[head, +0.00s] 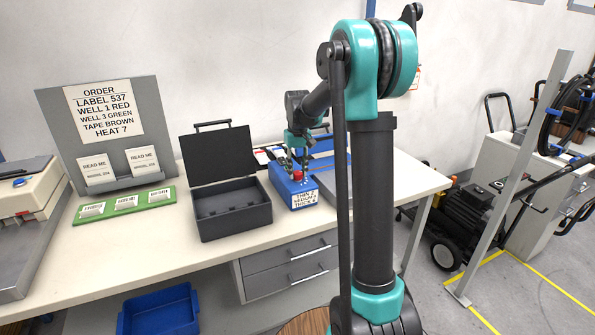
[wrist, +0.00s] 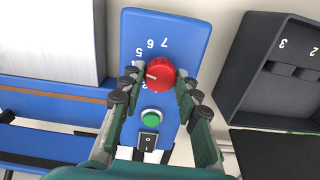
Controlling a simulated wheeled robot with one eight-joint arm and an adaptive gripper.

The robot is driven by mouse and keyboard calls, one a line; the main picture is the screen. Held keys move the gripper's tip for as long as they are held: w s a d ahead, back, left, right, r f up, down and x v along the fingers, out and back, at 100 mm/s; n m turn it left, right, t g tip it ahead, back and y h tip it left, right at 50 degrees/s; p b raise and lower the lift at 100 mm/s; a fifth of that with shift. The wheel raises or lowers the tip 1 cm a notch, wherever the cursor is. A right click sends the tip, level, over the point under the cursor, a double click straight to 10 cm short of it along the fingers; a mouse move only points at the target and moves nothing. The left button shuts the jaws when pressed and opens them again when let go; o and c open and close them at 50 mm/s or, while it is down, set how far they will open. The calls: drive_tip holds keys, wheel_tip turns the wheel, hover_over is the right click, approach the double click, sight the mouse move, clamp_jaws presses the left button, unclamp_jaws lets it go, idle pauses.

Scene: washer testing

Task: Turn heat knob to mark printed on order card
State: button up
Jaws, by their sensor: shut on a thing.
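The order card (head: 98,111) on the grey stand reads HEAT 7, among other lines. The blue heat unit (head: 285,186) sits on the bench right of the open case. Its red heat knob (wrist: 160,73) shows in the wrist view, with 5, 6 and 7 printed above it and other marks partly hidden. The knob's white pointer line points left, below the 5 and away from the 7. My gripper (wrist: 161,80) is shut on the red knob, one finger on each side. In the head view my gripper (head: 297,164) reaches down over the unit.
The dark open case (head: 232,213) stands close beside the unit. A green tray (head: 125,208) lies before the card stand.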

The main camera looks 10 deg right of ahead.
sight(298, 172)
drive_tip(key=m, duration=1.1)
drive_tip(key=shift+m, duration=2.1)
drive_tip(key=o, duration=1.2)
drive_tip(key=shift+c, duration=0.2)
drive_tip(key=shift+r, duration=0.1)
wheel_tip(298, 172, up, 12)
